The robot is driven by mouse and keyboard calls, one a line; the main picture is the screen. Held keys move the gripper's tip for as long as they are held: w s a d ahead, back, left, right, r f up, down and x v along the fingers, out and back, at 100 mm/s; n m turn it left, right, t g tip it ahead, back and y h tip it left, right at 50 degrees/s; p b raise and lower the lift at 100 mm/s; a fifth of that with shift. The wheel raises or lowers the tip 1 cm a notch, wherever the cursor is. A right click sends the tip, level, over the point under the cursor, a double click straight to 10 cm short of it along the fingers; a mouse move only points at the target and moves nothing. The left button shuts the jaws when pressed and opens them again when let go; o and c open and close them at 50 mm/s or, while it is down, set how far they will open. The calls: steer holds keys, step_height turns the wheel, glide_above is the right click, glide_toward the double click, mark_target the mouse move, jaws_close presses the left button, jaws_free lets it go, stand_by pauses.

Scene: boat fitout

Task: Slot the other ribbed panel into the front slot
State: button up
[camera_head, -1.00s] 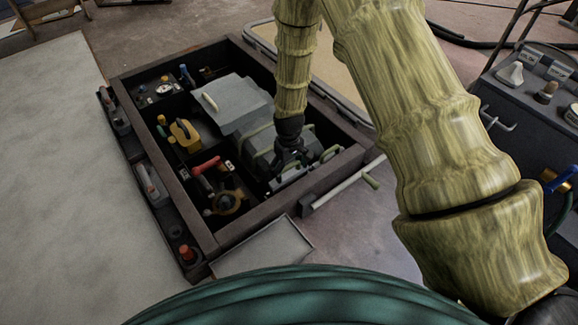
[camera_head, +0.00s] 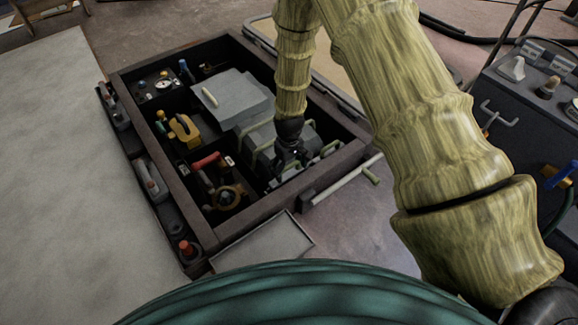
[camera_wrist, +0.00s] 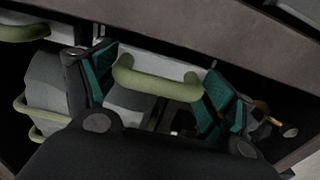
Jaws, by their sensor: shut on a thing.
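My gripper (camera_wrist: 158,95) is closed around a pale green bar handle (camera_wrist: 158,84), with a teal-padded finger at each end. The handle is on a light grey panel (camera_wrist: 140,50); its ribs are not clear. In the head view my gripper (camera_head: 292,160) points down into the right part of a dark open frame box (camera_head: 265,207), low among grey parts with green handles. Another grey block with a green handle (camera_wrist: 24,106) is at the left of the wrist view. The front slot cannot be made out, and the panel's lower edge is hidden.
The box's dark wall (camera_wrist: 215,35) runs close beside the panel. Other bays hold a grey lidded block (camera_head: 238,100), a yellow-handled part (camera_head: 184,128) and a red-handled tool (camera_head: 206,160). A lever bar (camera_head: 340,182) sticks out at the box's right front.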

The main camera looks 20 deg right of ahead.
steer(key=shift+f, duration=1.35)
steer(key=o, duration=1.3)
steer(key=shift+r, duration=6)
steer(key=shift+m, duration=0.5)
steer(key=s+f, duration=0.1)
steer(key=s, duration=0.2)
steer(key=s+f+p, duration=0.1)
steer(key=s+f, duration=0.1)
steer(key=s+d+f+p, duration=0.1)
steer(key=s+f, duration=0.1)
steer(key=s, duration=0.1)
steer(key=shift+s+d, duration=0.1)
steer(key=shift+s, duration=0.25)
steer(key=s+d+f+m+p, duration=0.1)
steer(key=s+m+p, duration=0.15)
steer(key=s, duration=1.15)
steer(key=s+d+f+m+p, duration=0.1)
steer(key=s+p, duration=0.3)
steer(key=s, duration=1)
step_height(320, 180, up, 38)
steer(key=p, duration=3.8)
steer(key=shift+w, duration=0.2)
steer(key=shift+d+f, duration=0.1)
